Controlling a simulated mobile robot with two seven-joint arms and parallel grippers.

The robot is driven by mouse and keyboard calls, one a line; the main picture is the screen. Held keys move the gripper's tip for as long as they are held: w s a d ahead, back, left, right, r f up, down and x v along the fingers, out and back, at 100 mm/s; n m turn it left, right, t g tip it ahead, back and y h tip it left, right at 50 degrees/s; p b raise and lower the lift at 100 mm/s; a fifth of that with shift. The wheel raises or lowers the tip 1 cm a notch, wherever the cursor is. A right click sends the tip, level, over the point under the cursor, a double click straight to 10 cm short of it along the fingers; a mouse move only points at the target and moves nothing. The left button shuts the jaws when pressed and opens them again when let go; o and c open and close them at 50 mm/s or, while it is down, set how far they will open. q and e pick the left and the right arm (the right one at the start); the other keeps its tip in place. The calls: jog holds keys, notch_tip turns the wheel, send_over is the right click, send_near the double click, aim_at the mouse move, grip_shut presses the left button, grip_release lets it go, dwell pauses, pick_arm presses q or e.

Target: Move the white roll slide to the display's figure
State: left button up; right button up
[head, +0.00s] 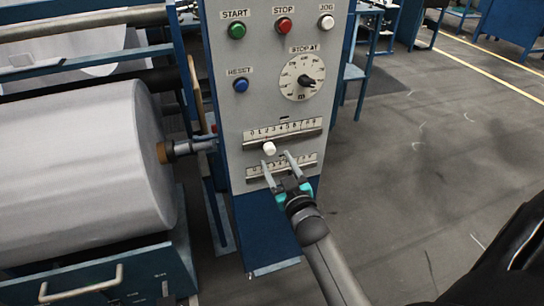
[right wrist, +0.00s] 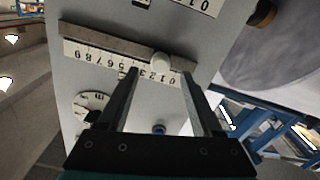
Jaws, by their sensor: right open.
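The white roll slide knob (head: 269,148) sits on the bar under the upper numbered scale (head: 283,131) of the grey panel, toward the low-number end. In the right wrist view the knob (right wrist: 161,60) appears upside down with its scale, near the low digits; its exact reading is unclear. My right gripper (head: 277,159) is open and empty, with its fingertips just below the knob in the head view. In the right wrist view its fingers (right wrist: 159,72) stand either side of the knob, with no contact visible. I cannot make out a display figure. My left gripper is not in view.
The panel (head: 237,108) has a green START button (head: 237,30), red STOP (head: 284,26), white JOG (head: 326,22), blue RESET (head: 241,85) and a dial (head: 302,76). A lower scale (head: 256,173) is partly behind my gripper. A large white roll (head: 80,160) stands left; open floor lies right.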

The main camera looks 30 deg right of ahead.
aim_at(271, 152)
jog(key=shift+b+x, duration=0.55)
jog(key=shift+x, duration=1.7)
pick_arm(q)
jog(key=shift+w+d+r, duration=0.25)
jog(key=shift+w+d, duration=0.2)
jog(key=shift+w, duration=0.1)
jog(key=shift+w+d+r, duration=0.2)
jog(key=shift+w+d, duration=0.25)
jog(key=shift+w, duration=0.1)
pick_arm(e)
grip_shut()
